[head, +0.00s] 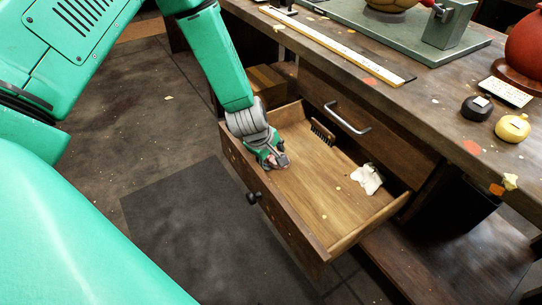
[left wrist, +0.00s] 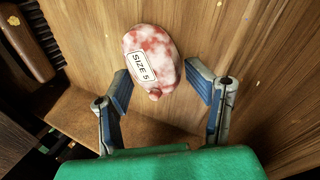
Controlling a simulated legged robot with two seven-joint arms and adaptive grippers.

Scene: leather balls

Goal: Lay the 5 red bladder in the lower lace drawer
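The red bladder (left wrist: 152,58) is a mottled red and white lump with a "SIZE 5" label. In the left wrist view it lies on the wooden floor of the open lower drawer (head: 318,185). My left gripper (head: 280,163) reaches down into the drawer near its left end. In the left wrist view its two fingers (left wrist: 158,80) stand apart on either side of the bladder's near end, with gaps beside it. In the head view the gripper mostly hides the bladder. My right gripper is not in view.
A brush (head: 322,132) lies at the drawer's back, and a crumpled white piece (head: 368,179) lies toward its right end. A closed drawer with a metal handle (head: 348,118) is above. The bench top holds a long ruler (head: 335,45) and black and yellow round items (head: 512,127).

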